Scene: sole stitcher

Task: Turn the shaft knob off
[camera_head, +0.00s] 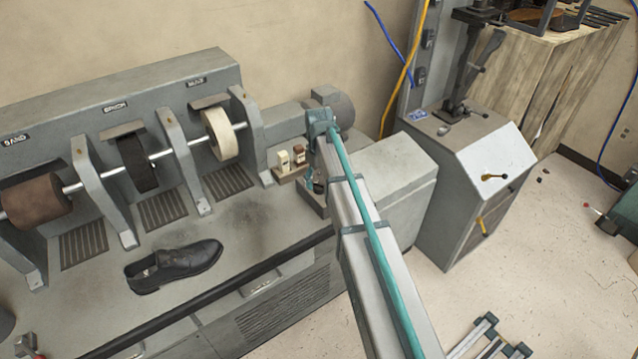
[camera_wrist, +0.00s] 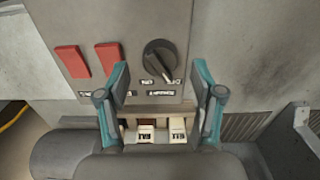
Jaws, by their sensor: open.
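The shaft knob (camera_wrist: 160,59) is a round black dial on a grey panel (camera_wrist: 125,20) in the wrist view. Its grip bar slants toward the lower right, with small labels below that read poorly. My gripper (camera_wrist: 160,76) is open and empty, with a teal-edged finger on each side below the knob. The fingertips look apart from the knob, but the exact gap is unclear. In the head view, my arm reaches to the right end of the grey machine and hides the knob and most of the gripper.
Two red switches (camera_wrist: 90,60) sit left of the knob. Small bottles (camera_head: 284,161) stand on a ledge below the panel, close to my fingers. A black shoe (camera_head: 174,266) lies on the machine's bench. A grey floor-standing machine (camera_head: 470,170) is at right.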

